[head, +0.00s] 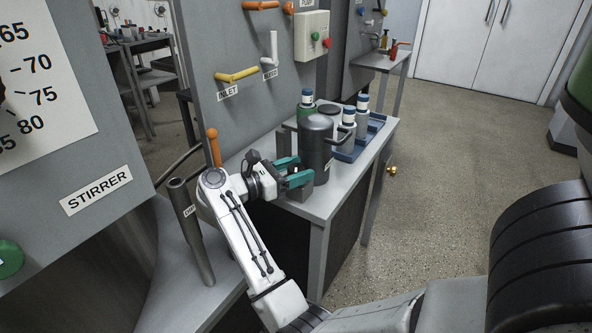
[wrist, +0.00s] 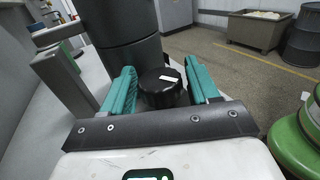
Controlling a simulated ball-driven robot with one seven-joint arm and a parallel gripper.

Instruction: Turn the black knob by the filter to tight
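My gripper (head: 300,171) is low beside the filter. Its two teal fingers stand apart, one on each side of the knob in the wrist view. I cannot tell whether they touch it. In the head view the fingers mostly hide the knob.
A grey upright block (wrist: 64,85) stands close to the left finger. Several white bottles with blue caps (head: 348,125) stand in a blue tray (head: 345,155) behind the filter. A grey panel with coloured handles (head: 237,75) rises at the left.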

